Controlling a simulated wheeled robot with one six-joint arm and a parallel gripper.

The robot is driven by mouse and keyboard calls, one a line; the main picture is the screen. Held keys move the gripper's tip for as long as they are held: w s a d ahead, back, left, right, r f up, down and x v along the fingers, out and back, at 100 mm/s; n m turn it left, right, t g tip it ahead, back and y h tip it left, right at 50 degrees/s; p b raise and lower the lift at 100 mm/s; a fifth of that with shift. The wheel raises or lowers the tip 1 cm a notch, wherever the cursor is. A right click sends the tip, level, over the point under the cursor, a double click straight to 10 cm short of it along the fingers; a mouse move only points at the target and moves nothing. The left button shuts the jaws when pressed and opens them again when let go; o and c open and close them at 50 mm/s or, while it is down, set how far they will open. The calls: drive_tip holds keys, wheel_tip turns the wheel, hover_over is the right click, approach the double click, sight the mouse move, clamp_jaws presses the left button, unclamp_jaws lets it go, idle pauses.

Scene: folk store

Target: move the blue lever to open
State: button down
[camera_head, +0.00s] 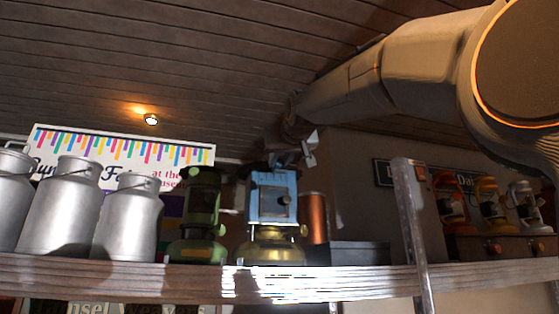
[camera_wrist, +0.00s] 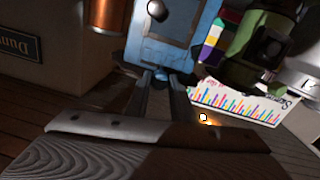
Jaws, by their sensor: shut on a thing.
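A blue lantern-like device (camera_head: 272,197) with a brass base (camera_head: 270,250) stands upright on the wooden shelf. It also shows upside down at the top of the wrist view (camera_wrist: 196,36), with a round metal knob (camera_wrist: 157,10) on its face. My gripper (camera_head: 285,163) is at the top of the blue device. In the wrist view my gripper's fingertips (camera_wrist: 161,76) meet the blue device's top edge and are shut on a small part there. This part is mostly hidden between the fingers; it appears to be the blue lever.
A green lantern (camera_head: 202,215) stands close on the left, with silver milk cans (camera_head: 127,220) beyond it. A copper cylinder (camera_head: 316,218) and a dark tray (camera_head: 360,253) are on the right. A metal post (camera_head: 410,225) rises before the shelf (camera_head: 120,275). More lanterns (camera_head: 490,205) stand far right.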

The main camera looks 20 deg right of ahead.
drive_tip(key=shift+d, duration=0.65)
drive_tip(key=c, duration=1.5)
unclamp_jaws()
drive_tip(key=shift+d, duration=0.25)
drive_tip(key=shift+a, duration=0.1)
drive_tip(key=s+b, duration=0.4)
drive_tip(key=s, duration=0.4)
drive_tip(key=shift+a, duration=0.15)
